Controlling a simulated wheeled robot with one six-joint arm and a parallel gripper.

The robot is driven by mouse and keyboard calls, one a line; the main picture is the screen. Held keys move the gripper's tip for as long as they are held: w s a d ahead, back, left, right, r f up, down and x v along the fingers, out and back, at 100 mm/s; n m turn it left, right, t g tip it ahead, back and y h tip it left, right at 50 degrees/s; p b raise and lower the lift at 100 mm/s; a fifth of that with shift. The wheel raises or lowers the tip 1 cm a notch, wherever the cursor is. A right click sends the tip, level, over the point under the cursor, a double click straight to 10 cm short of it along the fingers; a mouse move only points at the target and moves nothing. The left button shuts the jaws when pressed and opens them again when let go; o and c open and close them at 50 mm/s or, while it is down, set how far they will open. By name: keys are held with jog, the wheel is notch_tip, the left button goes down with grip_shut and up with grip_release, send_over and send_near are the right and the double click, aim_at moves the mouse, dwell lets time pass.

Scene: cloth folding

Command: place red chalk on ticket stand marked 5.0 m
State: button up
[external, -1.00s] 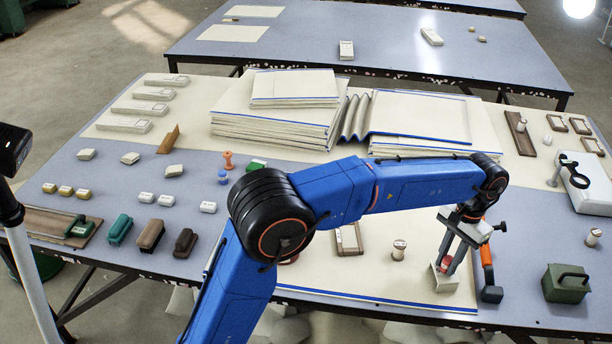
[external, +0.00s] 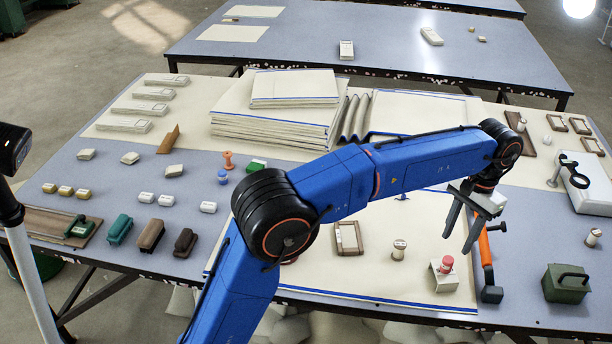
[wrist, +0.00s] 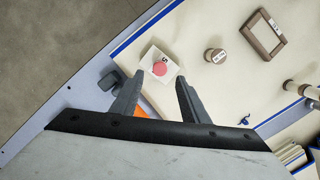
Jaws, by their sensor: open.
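The red chalk (external: 447,262) sits on the white ticket stand (external: 444,278) near the front edge of the cloth. In the wrist view, the red chalk (wrist: 160,68) is on top of the stand (wrist: 148,60), whose face bears a dark mark that looks like a 5. My gripper (external: 457,245) is open and empty, raised above and behind the stand, clear of the chalk. Its two fingers also show spread apart in the wrist view (wrist: 155,92).
An orange-handled tool (external: 486,262) lies just right of the stand. A green box (external: 566,284) is at the front right. Stacked cloth (external: 270,125) lies at the back.

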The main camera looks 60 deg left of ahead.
jog(key=s+a+r+t, duration=0.1)
jog(key=s+a+r, duration=0.2)
jog(key=s, duration=0.3)
jog(key=s+a+r+t, duration=0.1)
jog(key=s+a+r, duration=0.15)
jog(key=s, duration=0.35)
jog(key=s+a+f+t, duration=0.1)
jog(key=s+a+f, duration=0.15)
jog(key=s, duration=0.95)
jog(key=s+a+f+t, duration=0.1)
jog(key=s+a+f, duration=0.1)
jog(key=s+f, duration=0.5)
jog(key=s+a+f+t, duration=0.2)
jog(key=s+f, duration=0.6)
jog(key=s, duration=0.6)
jog(key=shift+s+a+f+t, duration=0.15)
jog(key=shift+s+a+t, duration=0.15)
jog(key=shift+a, duration=0.1)
